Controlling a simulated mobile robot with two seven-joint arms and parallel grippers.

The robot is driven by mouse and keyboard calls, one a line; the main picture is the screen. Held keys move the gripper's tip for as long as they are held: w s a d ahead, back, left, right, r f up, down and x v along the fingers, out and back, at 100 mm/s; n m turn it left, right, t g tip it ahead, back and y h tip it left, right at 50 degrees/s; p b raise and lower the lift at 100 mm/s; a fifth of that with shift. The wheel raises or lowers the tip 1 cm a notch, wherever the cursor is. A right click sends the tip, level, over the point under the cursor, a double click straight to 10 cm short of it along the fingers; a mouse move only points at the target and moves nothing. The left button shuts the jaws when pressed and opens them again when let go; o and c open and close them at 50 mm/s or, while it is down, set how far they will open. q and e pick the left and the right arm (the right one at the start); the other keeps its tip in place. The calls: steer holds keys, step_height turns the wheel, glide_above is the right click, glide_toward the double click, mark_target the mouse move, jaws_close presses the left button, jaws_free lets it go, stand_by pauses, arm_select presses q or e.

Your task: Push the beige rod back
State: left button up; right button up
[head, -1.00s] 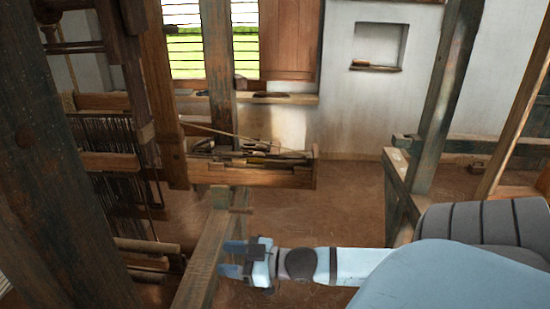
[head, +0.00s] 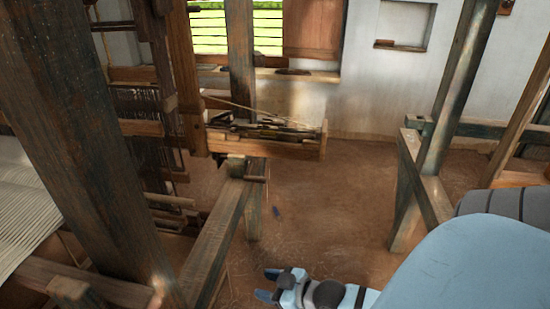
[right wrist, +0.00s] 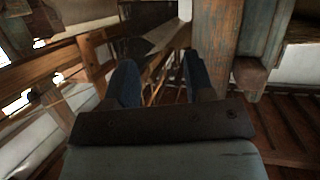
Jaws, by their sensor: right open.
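A thin pale beige rod (head: 255,114) lies slantwise across the wooden box (head: 280,148) at the end of the loom's beater. I cannot tell for sure that it is the rod meant. My right gripper (head: 268,284) is low in the head view, open and empty. It is to the right of the green-grey loom beam (head: 215,232), apart from it, and nearer to me than the box and rod. In the right wrist view, nothing lies between its two blue fingers (right wrist: 160,72). My left gripper is not in view.
A thick dark post (head: 85,150) stands at the left before the white warp (head: 22,205). Another post frame (head: 432,150) stands at the right.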

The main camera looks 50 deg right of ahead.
steer(key=shift+s+a+f, duration=0.25)
steer(key=shift+s+f, duration=0.15)
steer(key=shift+s, duration=0.15)
